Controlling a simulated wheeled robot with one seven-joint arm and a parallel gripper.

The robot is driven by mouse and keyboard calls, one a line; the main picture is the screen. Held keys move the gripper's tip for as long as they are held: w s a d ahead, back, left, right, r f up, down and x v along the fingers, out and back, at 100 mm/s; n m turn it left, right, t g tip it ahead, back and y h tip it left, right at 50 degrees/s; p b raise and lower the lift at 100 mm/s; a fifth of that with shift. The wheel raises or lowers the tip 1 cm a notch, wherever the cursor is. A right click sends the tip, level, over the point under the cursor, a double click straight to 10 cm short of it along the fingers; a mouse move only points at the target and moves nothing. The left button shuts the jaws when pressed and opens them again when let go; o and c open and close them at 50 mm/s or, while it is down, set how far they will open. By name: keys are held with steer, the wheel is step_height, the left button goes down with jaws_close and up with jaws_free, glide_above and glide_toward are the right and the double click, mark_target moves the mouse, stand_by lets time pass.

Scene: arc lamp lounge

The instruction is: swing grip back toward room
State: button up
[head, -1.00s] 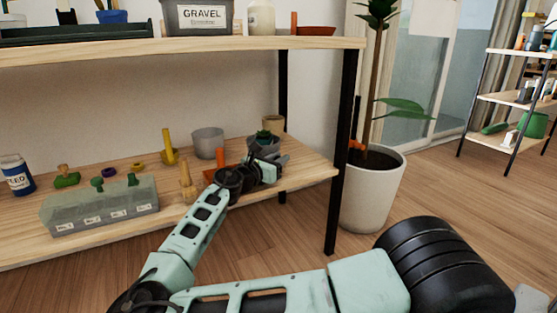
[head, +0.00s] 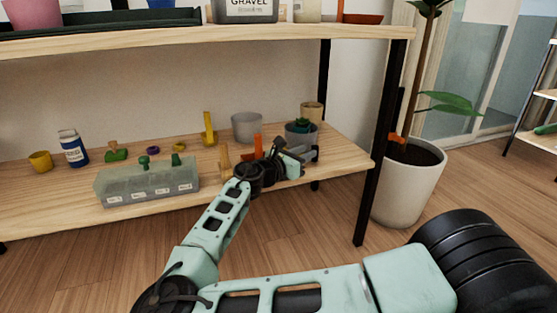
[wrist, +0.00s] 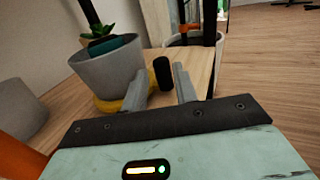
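My gripper (head: 304,156) is over the right end of the lower shelf, in front of a small grey pot (head: 300,136) with a succulent. In the wrist view my gripper (wrist: 161,75) has its two grey fingers apart. A short black cylinder (wrist: 163,74) shows in line with the gap between them; I see no clear contact with either finger. The grey pot (wrist: 108,75) is just left of the fingers, with something yellow (wrist: 108,104) at its base. The open floor of the room (wrist: 270,70) is to the right.
An orange upright piece (head: 257,146), a grey cup (head: 247,127) and a clear labelled box (head: 148,183) stand left of my gripper. The black shelf post (head: 368,190) and a large white planter (head: 411,190) are to the right. The upper shelf (head: 230,42) overhangs.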

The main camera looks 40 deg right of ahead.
steer(key=s+a+p, duration=0.1)
steer(key=a+p, duration=0.3)
steer(key=a, duration=0.8)
steer(key=shift+s+a, duration=0.15)
steer(key=shift+s, duration=0.25)
